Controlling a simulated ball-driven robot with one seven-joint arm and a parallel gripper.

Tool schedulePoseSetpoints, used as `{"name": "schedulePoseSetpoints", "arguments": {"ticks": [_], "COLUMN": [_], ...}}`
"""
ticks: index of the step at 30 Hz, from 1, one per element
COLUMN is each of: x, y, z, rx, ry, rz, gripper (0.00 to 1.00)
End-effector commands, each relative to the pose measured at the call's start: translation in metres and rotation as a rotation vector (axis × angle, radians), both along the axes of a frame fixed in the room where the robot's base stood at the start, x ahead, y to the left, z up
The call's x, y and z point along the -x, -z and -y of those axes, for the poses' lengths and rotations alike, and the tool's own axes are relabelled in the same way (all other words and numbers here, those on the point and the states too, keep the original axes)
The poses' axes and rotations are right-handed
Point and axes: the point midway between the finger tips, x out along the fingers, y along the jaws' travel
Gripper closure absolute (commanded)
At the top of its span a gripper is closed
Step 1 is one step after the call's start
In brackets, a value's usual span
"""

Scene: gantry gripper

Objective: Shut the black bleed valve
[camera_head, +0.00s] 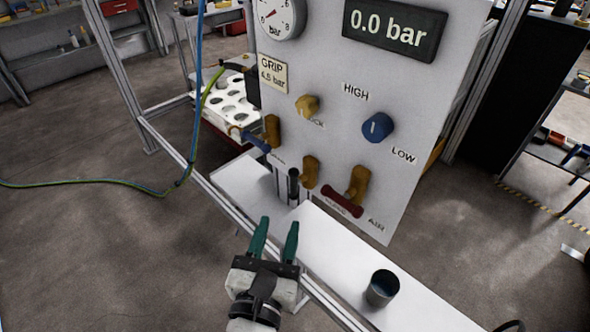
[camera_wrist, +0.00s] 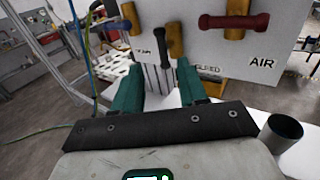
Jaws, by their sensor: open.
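The black bleed valve (camera_head: 293,186) is on the lower part of the white panel, with a brass body (camera_head: 310,172) beside its black handle. The handle hangs upright, pointing down. In the wrist view the black handle (camera_wrist: 164,50) appears between and beyond my fingertips, apart from them. My gripper (camera_head: 278,224) is open and empty, below and in front of the valve; its green fingers also show in the wrist view (camera_wrist: 157,72). A blue-handled valve (camera_head: 256,142) is to the left and a red-handled one (camera_head: 342,201) to the right, both handles lying across.
The white panel (camera_head: 340,115) carries a dial gauge (camera_head: 279,14), a 0.0 bar display (camera_head: 394,27), a yellow knob (camera_head: 307,106) and a blue knob (camera_head: 377,127). A dark cup (camera_head: 382,288) stands on the white ledge (camera_head: 335,255). A blue and a green hose hang at the left.

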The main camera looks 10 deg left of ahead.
Motion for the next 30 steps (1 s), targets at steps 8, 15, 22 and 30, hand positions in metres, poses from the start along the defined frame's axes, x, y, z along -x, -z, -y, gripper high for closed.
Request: {"name": "schedulePoseSetpoints", "arguments": {"ticks": [8,15,22,30], "x": [-0.037,-0.08,-0.102,-0.107], "y": [-0.002,-0.002,0.0,0.0], "z": [0.003,0.007,0.008,0.009], "rx": [0.0,-0.002,-0.001,-0.002], "ry": [0.004,0.003,0.002,0.002], "rz": [0.001,0.0,-0.001,-0.001], "gripper": [0.58,0.58,0.58,0.58]}}
